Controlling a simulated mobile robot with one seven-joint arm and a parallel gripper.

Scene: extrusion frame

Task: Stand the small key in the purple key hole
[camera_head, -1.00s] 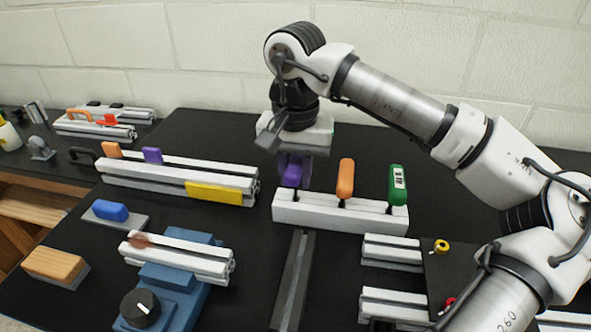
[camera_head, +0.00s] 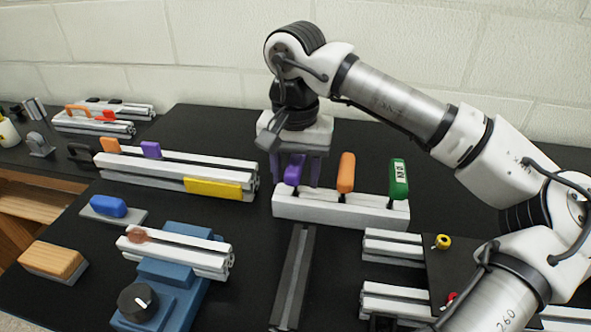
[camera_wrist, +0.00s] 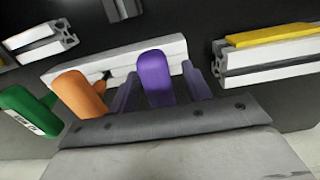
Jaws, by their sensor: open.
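A purple-handled key (camera_head: 294,172) stands at the left end of a white bar (camera_head: 330,210), its dark stem down in the bar and its handle leaning slightly. An orange-handled key (camera_head: 346,172) and a labelled green-handled key (camera_head: 398,179) stand in the same bar to its right. My gripper (camera_head: 295,178) is open over the purple handle, with a purple finger on each side. In the wrist view, the purple handle (camera_wrist: 155,78) is between the spread fingers, with gaps beside it. The purple key's hole is hidden, and I cannot tell how deep the stem sits.
A long rail (camera_head: 175,178) with a yellow block (camera_head: 213,187) lies left of the bar. A blue stand with a dark knob (camera_head: 138,302) is at front left. A dark strip (camera_head: 293,275) lies in front of the bar. Open black table lies behind the bar.

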